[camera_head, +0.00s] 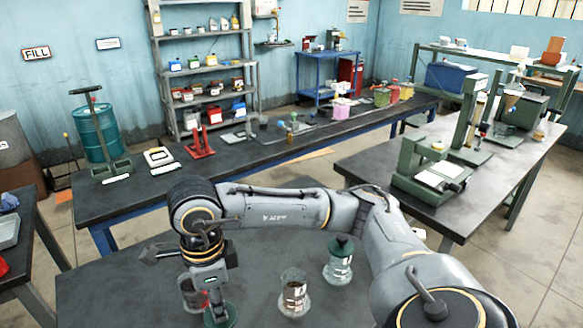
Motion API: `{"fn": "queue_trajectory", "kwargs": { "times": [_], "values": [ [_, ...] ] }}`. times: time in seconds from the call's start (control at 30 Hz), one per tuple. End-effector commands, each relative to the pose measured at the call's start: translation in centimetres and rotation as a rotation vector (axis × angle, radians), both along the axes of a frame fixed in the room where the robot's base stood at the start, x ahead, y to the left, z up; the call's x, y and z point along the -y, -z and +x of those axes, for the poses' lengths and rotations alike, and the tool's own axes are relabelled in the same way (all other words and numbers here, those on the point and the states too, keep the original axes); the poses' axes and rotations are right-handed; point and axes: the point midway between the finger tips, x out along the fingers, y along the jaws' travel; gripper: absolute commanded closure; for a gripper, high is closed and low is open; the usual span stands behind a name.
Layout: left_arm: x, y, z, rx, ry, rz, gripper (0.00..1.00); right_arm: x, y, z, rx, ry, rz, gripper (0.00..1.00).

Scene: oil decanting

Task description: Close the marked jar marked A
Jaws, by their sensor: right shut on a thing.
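My right arm comes in from the right and bends down at the front left. Its gripper (214,304) is shut on a dark green lid (224,317), low over the dark front table (110,290). A glass jar with a red mark (187,294) stands just behind and left of the gripper, partly hidden by it. A second glass jar (294,293) stands upright and open in the middle, with a pale label. A third glass jar (338,268) stands to its right with a dark green lid on top. I cannot read the label letters. My left gripper is not in view.
A long dark bench (255,158) runs behind the front table, with a red stand (199,143) and several containers. A second bench at right (450,212) holds a green press (425,172). The front table's left part is clear.

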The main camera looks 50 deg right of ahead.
Motion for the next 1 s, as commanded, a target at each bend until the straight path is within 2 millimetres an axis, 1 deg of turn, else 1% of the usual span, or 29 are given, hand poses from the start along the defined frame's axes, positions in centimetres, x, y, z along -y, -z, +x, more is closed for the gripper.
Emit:
{"fn": "queue_trajectory", "kwargs": {
  "times": [0.03,0.1,0.17,0.4,0.6,0.7,0.8,0.9,1.0],
  "values": [
    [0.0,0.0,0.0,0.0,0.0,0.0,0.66,-0.3,0.2,-0.2,0.0,-0.133,-0.001,0.94],
    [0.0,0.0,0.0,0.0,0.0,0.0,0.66,-0.6,0.5,-0.4,-0.001,-0.327,-0.002,0.94],
    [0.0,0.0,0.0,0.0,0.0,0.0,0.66,-0.8,0.7,-0.6,-0.001,-0.494,-0.003,0.94],
    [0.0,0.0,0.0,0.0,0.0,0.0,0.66,-1.9,1.7,-1.3,-0.005,-1.162,-0.003,0.94],
    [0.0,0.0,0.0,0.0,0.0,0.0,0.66,-2.7,2.4,-1.9,-0.005,-1.666,-0.003,0.94],
    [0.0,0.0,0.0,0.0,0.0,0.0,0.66,-2.9,2.7,-2.2,-0.006,-1.85,-0.003,0.94],
    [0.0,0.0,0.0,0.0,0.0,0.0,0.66,-3.1,2.8,-2.4,-0.004,-1.976,-0.002,0.94],
    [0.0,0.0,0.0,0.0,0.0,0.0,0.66,-3.2,2.9,-2.4,-0.005,-2.045,-0.002,0.94],
    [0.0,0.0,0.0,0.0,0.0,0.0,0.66,-3.2,2.9,-2.5,-0.004,-2.069,-0.001,0.94]
  ]
}}
